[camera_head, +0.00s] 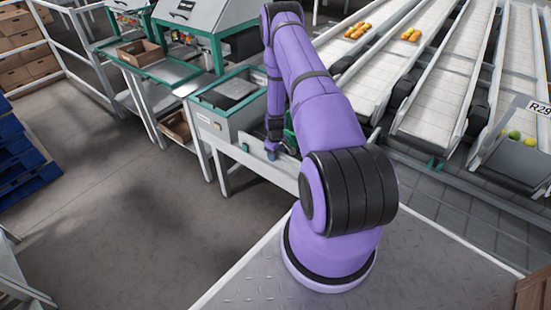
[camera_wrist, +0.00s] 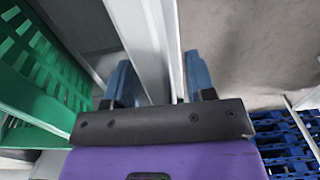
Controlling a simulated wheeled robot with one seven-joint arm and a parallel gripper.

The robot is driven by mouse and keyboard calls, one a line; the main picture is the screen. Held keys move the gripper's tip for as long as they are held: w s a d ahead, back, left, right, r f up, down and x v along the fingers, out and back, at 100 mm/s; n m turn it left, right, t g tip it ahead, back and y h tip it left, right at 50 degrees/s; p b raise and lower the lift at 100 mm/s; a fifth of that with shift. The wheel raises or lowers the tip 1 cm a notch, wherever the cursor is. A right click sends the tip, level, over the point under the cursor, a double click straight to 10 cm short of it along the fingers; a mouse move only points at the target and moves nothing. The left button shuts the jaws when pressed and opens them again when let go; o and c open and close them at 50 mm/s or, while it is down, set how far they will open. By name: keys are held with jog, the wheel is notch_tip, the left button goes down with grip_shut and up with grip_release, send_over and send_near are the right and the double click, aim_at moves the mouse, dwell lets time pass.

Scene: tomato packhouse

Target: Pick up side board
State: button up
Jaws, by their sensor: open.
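My gripper (camera_head: 273,152) is at the front edge of the packing station, pointing down. In the wrist view its two blue fingers (camera_wrist: 160,68) are apart. A long pale board (camera_wrist: 140,40), seen nearly edge-on, runs between the fingers, and I take it to be the side board. A narrow pale strip runs alongside it, close to the right finger. I cannot tell whether either finger touches the board. In the head view a pale board (camera_head: 240,156) runs along the station's front below my gripper, and my arm hides part of it.
A green slatted crate (camera_wrist: 40,75) lies left of the fingers. Blue pallets (camera_head: 22,160) stand at the far left, with open floor (camera_head: 120,220) before the station. Sloped conveyor lanes (camera_head: 440,90) with tomatoes are at the right. A grey bin (camera_head: 228,98) sits on the station.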

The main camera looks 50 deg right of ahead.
grip_shut()
jog(key=shift+r, duration=0.1)
notch_tip(320, 180, up, 18)
jog(key=shift+r, duration=0.2)
dwell(1.7)
